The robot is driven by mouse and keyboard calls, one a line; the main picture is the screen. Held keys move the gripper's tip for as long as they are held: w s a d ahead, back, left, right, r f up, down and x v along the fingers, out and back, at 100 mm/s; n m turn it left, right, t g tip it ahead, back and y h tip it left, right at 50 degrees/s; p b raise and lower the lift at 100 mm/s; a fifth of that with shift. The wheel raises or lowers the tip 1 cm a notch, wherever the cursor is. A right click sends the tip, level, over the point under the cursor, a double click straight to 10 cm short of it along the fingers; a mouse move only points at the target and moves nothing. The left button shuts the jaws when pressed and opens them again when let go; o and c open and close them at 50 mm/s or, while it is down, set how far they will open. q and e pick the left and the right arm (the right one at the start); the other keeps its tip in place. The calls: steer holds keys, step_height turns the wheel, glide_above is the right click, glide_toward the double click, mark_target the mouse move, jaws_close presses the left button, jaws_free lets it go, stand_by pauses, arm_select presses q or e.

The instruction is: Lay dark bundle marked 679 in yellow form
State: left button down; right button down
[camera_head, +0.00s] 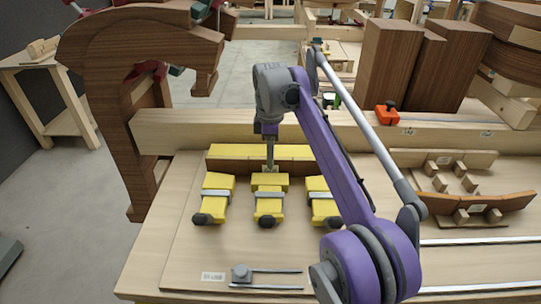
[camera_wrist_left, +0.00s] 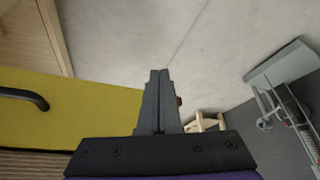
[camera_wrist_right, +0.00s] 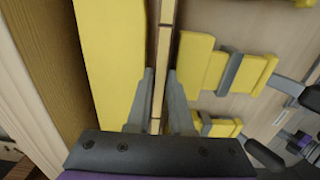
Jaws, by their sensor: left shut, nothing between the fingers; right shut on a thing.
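The yellow form (camera_head: 262,151) is on the bench, with a long yellow bar at the back and several yellow clamp blocks (camera_head: 268,205) in front. A dark brown bundle (camera_head: 230,166) lies lengthwise between the bar and the blocks. Its narrow edge shows in the right wrist view (camera_wrist_right: 164,45). No number is readable on it. My right gripper (camera_head: 270,167) reaches down at the bundle's middle and is shut on it, one finger on each side in the right wrist view (camera_wrist_right: 160,75). My left gripper (camera_wrist_left: 159,72) is shut and empty over the floor, outside the head view.
A large dark curved wooden piece (camera_head: 110,75) stands at the left. A second, wooden form (camera_head: 445,158) is at the right of the bench. Tall brown blocks (camera_head: 390,65) and an orange item (camera_head: 387,115) are behind. The bench's front left is mostly clear.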

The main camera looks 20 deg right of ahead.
steer(key=shift+f, duration=0.25)
steer(key=c, duration=0.7)
jaws_free()
steer(key=shift+c, duration=0.2)
step_height(320, 180, up, 11)
steer(key=p, duration=0.3)
steer(key=shift+p, duration=0.4)
steer(key=shift+f, duration=0.15)
